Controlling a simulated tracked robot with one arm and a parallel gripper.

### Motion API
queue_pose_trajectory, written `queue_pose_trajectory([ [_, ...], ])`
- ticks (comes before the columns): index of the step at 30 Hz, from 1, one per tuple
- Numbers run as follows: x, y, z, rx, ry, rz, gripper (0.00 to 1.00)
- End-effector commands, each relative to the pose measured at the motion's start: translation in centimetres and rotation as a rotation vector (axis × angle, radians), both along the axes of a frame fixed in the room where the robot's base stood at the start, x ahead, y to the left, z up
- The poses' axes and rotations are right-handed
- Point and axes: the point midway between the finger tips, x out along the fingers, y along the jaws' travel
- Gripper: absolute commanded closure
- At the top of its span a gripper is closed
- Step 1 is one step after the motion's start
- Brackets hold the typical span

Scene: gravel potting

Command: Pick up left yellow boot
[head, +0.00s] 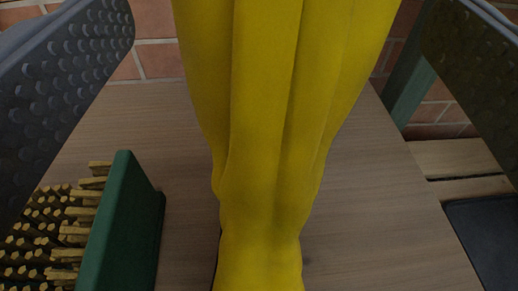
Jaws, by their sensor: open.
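A yellow boot (265,130) stands upright in the middle of the head view, very close to the camera. Its shaft runs out of the top of the picture and its foot runs out of the bottom. My gripper (285,60) is open. One dark, studded jaw pad is at the upper left and the other at the upper right. The boot's shaft is between the two pads, with a visible gap on each side. No second boot is in view.
A green brush (130,225) with yellowish bristles stands left of the boot on a wooden board (370,220). A brick wall (155,40) is behind. A green post (408,88), wooden slats (455,158) and a dark flat panel (490,235) are at the right.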

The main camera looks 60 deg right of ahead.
Motion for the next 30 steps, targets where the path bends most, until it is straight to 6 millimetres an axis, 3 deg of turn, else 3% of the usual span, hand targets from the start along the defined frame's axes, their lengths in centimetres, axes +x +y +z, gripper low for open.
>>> queue_pose_trajectory([
  [4,0.65,-1.20,-0.07,-0.004,0.000,0.000,0.11],
  [11,0.73,-1.27,0.02,-0.001,0.000,0.000,0.11],
  [18,0.72,-1.23,-0.02,-0.001,0.001,0.000,0.78],
  [21,0.72,-1.21,-0.02,-0.001,0.001,0.000,1.00],
  [30,0.73,-1.18,0.16,0.000,0.001,0.000,1.00],
])
